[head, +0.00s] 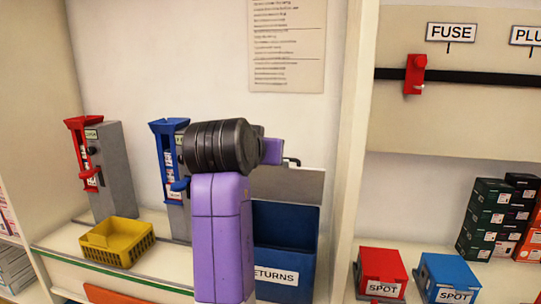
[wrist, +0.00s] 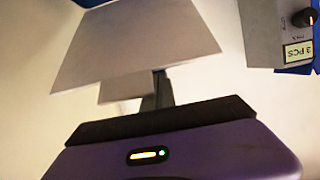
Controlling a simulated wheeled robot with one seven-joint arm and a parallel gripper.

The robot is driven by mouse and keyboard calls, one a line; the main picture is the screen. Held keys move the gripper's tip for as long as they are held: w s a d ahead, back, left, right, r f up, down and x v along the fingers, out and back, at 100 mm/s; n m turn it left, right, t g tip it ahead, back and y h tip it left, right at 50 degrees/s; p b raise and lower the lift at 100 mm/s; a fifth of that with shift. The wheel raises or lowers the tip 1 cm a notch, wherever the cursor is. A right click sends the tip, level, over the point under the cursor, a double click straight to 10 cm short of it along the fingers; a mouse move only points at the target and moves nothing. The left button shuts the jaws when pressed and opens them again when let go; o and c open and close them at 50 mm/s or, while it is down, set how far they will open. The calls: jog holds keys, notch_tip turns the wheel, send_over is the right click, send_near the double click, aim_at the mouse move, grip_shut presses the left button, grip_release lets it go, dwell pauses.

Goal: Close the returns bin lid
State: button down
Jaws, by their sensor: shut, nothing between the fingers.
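The returns bin (head: 285,235) is a blue box with a white label, partly hidden behind my arm in the head view. Its grey lid (head: 300,186) stands raised at the back of the bin, against the wall, so the bin is open. A large grey panel (wrist: 135,45), which looks like the lid, fills the upper middle of the wrist view. My gripper (head: 292,161) is near the lid's top edge in the head view. In the wrist view its dark fingers (wrist: 158,85) are together and empty, pointing toward the panel. I cannot tell whether they touch it.
A blue dispenser (head: 170,150) and a red dispenser (head: 110,170) stand left of my arm. A yellow basket (head: 117,243) sits before them. A shelf post (head: 350,150) rises right of the bin. Red (head: 382,272) and blue (head: 447,277) spot bins stand beyond it.

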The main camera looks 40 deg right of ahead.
jog(key=s+a+f+h+b, duration=0.1)
jog(key=b, duration=0.1)
jog(key=s+a+f+t+h+b, duration=0.1)
jog(key=f+b, duration=0.1)
jog(key=s+a+f+t+b, duration=0.1)
jog(key=a+f+b, duration=0.1)
jog(key=b, duration=0.1)
jog(key=shift+s+h, duration=0.1)
jog(key=shift+h, duration=0.3)
jog(key=t+h+b, duration=0.3)
jog(key=h+b, duration=0.1)
jog(key=b, duration=1)
send_near(264, 174)
notch_tip(264, 174, down, 3)
jog(key=shift+d+f, duration=0.15)
jog(key=shift+d, duration=0.05)
jog(key=shift+s+a+f+b, duration=0.15)
jog(key=shift+a+f+b, duration=0.05)
jog(key=shift+f+b, duration=0.7)
